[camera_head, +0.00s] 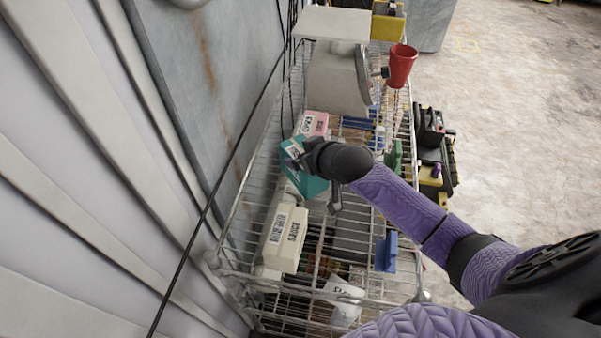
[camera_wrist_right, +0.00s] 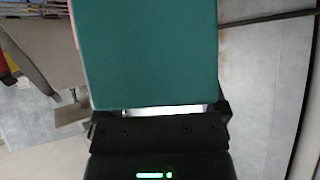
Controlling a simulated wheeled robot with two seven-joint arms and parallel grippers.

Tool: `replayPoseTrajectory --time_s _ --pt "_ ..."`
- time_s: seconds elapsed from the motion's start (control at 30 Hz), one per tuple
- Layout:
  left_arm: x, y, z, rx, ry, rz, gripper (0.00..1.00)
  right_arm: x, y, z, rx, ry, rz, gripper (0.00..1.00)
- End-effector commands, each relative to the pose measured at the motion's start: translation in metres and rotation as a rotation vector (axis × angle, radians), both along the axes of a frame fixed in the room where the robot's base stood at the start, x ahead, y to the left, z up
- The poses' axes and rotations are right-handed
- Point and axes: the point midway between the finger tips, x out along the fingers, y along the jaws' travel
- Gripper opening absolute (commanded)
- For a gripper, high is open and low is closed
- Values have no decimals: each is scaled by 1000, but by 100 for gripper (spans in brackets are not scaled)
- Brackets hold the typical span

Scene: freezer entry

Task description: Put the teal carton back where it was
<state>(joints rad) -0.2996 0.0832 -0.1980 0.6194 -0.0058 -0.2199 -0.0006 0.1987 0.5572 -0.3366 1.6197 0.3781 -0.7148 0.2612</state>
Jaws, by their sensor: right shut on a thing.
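The teal carton (camera_head: 305,182) is at the left side of the wire rack's top shelf in the head view, between a pink carton behind it and a cream carton in front. My right gripper (camera_head: 318,165) is shut on it, with the arm reaching in from the right. The carton's flat teal face (camera_wrist_right: 148,50) fills the upper middle of the right wrist view, just past the gripper (camera_wrist_right: 160,115). I cannot tell whether the carton touches the shelf. My left gripper is not in view.
The wire rack (camera_head: 250,205) holds a cream carton (camera_head: 286,238), a pink carton (camera_head: 313,124), a grey scale (camera_head: 338,75), a red cup (camera_head: 401,65) and a blue item (camera_head: 386,252). A grey wall stands close on the left. Open floor lies to the right.

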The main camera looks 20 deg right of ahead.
Motion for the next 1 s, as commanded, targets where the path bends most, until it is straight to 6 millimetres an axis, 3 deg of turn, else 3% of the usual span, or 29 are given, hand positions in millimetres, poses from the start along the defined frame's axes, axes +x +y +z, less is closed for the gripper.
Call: replayPoseTrajectory --time_s 0.23,0.6,0.63,0.67,1.0 --pt "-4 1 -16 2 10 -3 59 1 0 -44 2 -3 0 0" --pt "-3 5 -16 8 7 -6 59 1 0 -49 1 -5 1 0" --pt "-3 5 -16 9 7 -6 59 0 0 -50 1 -2 1 93" --pt "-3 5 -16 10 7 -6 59 0 0 -50 1 -2 1 99" --pt "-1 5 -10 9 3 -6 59 -5 -1 -42 0 -2 1 100"
